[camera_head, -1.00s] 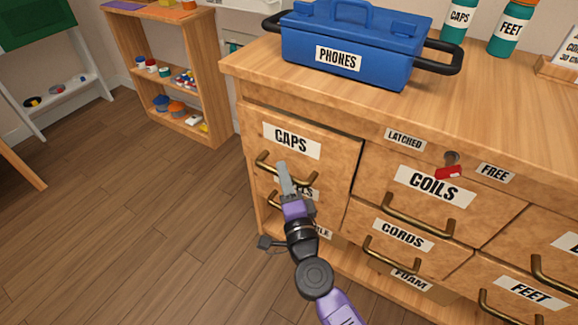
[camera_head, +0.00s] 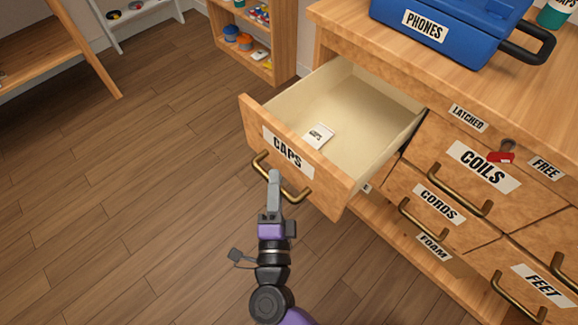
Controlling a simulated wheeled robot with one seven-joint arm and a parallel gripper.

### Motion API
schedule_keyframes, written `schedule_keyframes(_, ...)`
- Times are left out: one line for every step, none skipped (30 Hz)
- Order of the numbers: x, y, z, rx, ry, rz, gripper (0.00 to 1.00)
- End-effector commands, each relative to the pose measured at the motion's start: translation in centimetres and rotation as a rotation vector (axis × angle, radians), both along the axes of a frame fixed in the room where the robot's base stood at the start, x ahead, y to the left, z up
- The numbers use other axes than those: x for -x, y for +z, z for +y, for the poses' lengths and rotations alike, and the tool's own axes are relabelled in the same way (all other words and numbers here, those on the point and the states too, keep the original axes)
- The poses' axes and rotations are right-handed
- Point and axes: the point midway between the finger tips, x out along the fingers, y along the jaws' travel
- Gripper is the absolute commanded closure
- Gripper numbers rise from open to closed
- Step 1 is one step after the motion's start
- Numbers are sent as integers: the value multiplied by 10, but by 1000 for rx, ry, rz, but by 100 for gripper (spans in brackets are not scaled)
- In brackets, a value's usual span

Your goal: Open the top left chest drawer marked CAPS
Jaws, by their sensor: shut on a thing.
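The top left chest drawer marked CAPS (camera_head: 330,185) stands pulled well out of the wooden chest, with its pale inside showing. A small white labelled card or packet (camera_head: 319,136) lies on its floor. The brass handle (camera_head: 300,195) is on the drawer's front, below the CAPS label (camera_head: 287,154). My gripper (camera_head: 274,178) is at the middle of this handle and shut on it. The fingers hide part of the handle bar.
Drawers marked COILS (camera_head: 484,167), CORDS (camera_head: 437,205) and FEET (camera_head: 535,288) are shut to the right. A red latch piece (camera_head: 500,157) sits between LATCHED and FREE labels. A blue PHONES box (camera_head: 450,30) stands on top. The wooden floor (camera_head: 130,200) at left is clear.

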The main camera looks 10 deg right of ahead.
Motion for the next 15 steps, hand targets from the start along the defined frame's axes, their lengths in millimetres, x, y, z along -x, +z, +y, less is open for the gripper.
schedule_keyframes(3,0,3,1,0,2,100)
schedule_keyframes(4,0,4,1,0,2,100)
schedule_keyframes(5,0,6,1,-1,2,100)
schedule_keyframes(6,0,7,0,-2,2,100)
schedule_keyframes(6,0,8,0,-2,2,100)
schedule_keyframes(7,0,9,0,-1,2,100)
schedule_keyframes(7,-1,10,0,-1,2,100)
schedule_keyframes(8,-1,10,0,-1,2,100)
schedule_keyframes(8,-1,11,0,-1,2,100)
schedule_keyframes(8,-1,11,0,-1,2,100)
schedule_keyframes(8,-1,11,0,-1,2,100)
schedule_keyframes(9,-1,11,0,-1,2,100)
schedule_keyframes(9,-1,11,0,-1,2,100)
schedule_keyframes(8,-1,11,0,-1,2,100)
schedule_keyframes(8,-1,11,0,-1,2,100)
